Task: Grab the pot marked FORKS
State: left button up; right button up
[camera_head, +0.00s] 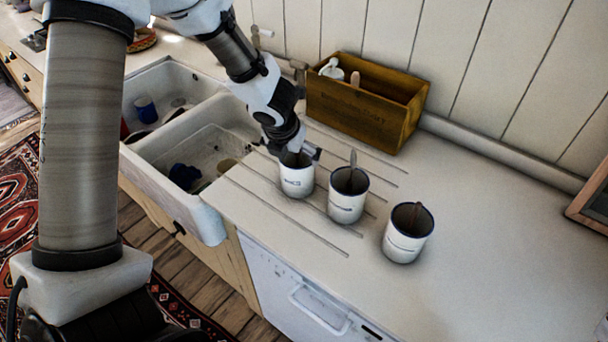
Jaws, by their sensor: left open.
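Three white pots with dark rims stand upright in a row on the white worktop. They are the left pot (297,183), the middle pot (346,206) and the right pot (401,246). Each has small dark lettering, too small to read, so I cannot tell which is marked FORKS. A utensil handle stands in the middle pot and something brownish sticks up in the right pot. My left gripper (301,157) is open at the rim of the left pot, partly covering its mouth. I cannot tell whether it touches. My right gripper is out of view.
A wooden box (365,115) with a few items stands against the panelled wall behind the pots. A white double sink (213,212) with a blue cup (146,109) lies to the left. The worktop (500,250) is clear on the right.

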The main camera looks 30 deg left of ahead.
pick_arm(q)
jog(key=x, duration=0.3)
jog(key=shift+w+f+b, duration=0.2)
jog(key=shift+f+b, duration=0.05)
jog(key=shift+b, duration=0.1)
jog(key=shift+s+r, duration=0.1)
jog(key=shift+c, duration=0.4)
jog(key=c, duration=1.5)
jog(key=shift+r, duration=0.1)
